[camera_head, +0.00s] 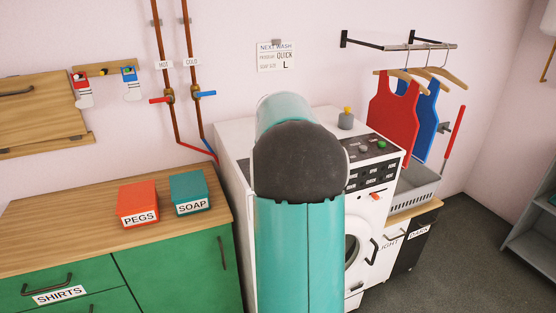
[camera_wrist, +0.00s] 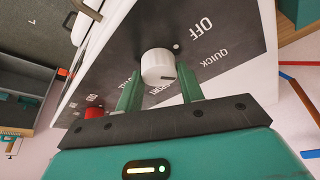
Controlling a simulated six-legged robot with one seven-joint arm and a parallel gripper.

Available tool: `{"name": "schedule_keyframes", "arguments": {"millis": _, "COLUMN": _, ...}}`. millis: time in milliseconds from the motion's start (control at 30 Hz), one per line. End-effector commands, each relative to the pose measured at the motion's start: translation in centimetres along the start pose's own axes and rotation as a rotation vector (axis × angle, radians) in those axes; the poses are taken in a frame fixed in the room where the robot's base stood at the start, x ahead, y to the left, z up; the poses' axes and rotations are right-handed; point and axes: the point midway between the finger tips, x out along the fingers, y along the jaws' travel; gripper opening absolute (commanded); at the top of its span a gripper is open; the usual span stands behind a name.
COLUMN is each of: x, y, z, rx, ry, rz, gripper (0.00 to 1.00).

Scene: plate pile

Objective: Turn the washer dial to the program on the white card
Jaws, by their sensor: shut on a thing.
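The white card (camera_head: 276,56) on the wall reads "NEXT WASH", program "QUICK", soap size "L". The washer (camera_head: 236,140) stands below it, partly hidden by my arm in the head view. In the wrist view the white round dial (camera_wrist: 157,64) sits on the dark panel (camera_wrist: 215,38), with a dark mark on its lower right side. "OFF" and "QUICK" are printed to its right; other labels are partly covered. My gripper (camera_wrist: 159,83) has its green fingers on either side of the dial and is shut on it. The head view hides the gripper and dial.
Red PEGS (camera_head: 138,205) and teal SOAP (camera_head: 190,193) boxes sit on the wooden counter (camera_head: 70,220) at left. A grey knob-like object with a yellow top (camera_head: 346,118) stands on the washer. Red and blue garments (camera_head: 393,105) hang at right above a grey basket (camera_head: 418,187).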

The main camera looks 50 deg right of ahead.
Motion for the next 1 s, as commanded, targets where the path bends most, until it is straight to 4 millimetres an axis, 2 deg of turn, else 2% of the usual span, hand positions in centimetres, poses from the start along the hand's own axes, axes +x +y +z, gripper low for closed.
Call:
{"name": "schedule_keyframes", "arguments": {"millis": 433, "x": 0.0, "y": 0.0, "z": 0.0, "rx": 0.008, "ry": -0.002, "rz": 0.004, "gripper": 0.15}}
{"name": "schedule_keyframes", "arguments": {"millis": 467, "x": 0.0, "y": 0.0, "z": 0.0, "rx": 0.008, "ry": -0.002, "rz": 0.004, "gripper": 0.44}}
{"name": "schedule_keyframes", "arguments": {"millis": 533, "x": 0.0, "y": 0.0, "z": 0.0, "rx": 0.008, "ry": -0.002, "rz": 0.004, "gripper": 0.57}}
{"name": "schedule_keyframes", "arguments": {"millis": 867, "x": -0.1, "y": 0.0, "z": 0.0, "rx": 0.008, "ry": 0.000, "rz": 0.004, "gripper": 0.59}}
{"name": "schedule_keyframes", "arguments": {"millis": 1000, "x": -1.4, "y": -0.1, "z": -0.1, "rx": 0.008, "ry": 0.003, "rz": 0.003, "gripper": 0.59}}
